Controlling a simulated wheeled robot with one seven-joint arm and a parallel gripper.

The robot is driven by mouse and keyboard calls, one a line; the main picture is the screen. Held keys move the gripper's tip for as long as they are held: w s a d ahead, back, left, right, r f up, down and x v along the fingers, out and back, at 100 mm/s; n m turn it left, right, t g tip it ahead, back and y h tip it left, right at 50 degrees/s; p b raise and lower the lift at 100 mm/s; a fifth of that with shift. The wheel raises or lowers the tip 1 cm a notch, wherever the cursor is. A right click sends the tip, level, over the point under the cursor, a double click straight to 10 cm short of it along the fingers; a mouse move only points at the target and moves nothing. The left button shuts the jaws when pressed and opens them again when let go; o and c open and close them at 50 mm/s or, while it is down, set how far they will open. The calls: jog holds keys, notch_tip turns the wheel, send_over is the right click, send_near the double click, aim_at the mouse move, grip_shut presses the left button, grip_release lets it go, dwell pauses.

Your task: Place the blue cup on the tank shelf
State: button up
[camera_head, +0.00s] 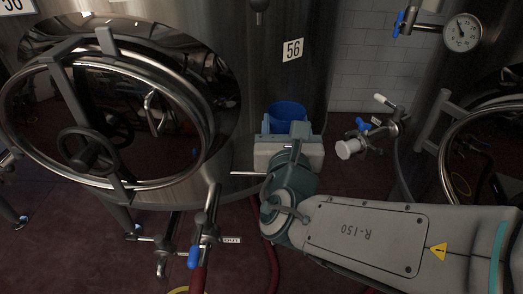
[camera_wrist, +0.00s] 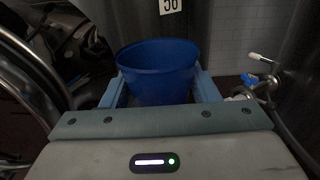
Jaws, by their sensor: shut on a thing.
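The blue cup (camera_head: 286,112) is upright in front of the steel tank (camera_head: 290,60) marked 56. In the wrist view the blue cup (camera_wrist: 158,70) sits between the two light-blue fingers of my gripper (camera_wrist: 157,92), which is shut on it. My gripper (camera_head: 288,128) hides the cup's lower part in the head view. I cannot make out a tank shelf in either view, and what lies under the cup is hidden.
A large round hatch (camera_head: 110,115) with a handwheel is at the left. A valve with a blue handle (camera_head: 194,257) stands at the lower left. Another valve fitting (camera_head: 365,135) is right of the cup. A red hose (camera_head: 273,262) lies below on the dark red floor.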

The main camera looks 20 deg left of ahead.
jog(key=w+a+f, duration=0.2)
jog(key=w, duration=0.1)
jog(key=w+a+f+p, duration=0.1)
jog(key=w+a+f, duration=0.1)
jog(key=w+a, duration=0.1)
jog(key=w+a+f+p, duration=0.1)
jog(key=w+a+f, duration=0.1)
jog(key=w+f, duration=0.1)
jog(key=shift+a, duration=0.15)
jog(key=shift+f, duration=1.95)
jog(key=shift+f+b, duration=0.3)
jog(key=shift+b, duration=0.2)
jog(key=o, duration=1)
jog(key=shift+r, duration=0.1)
jog(key=shift+r, duration=0.15)
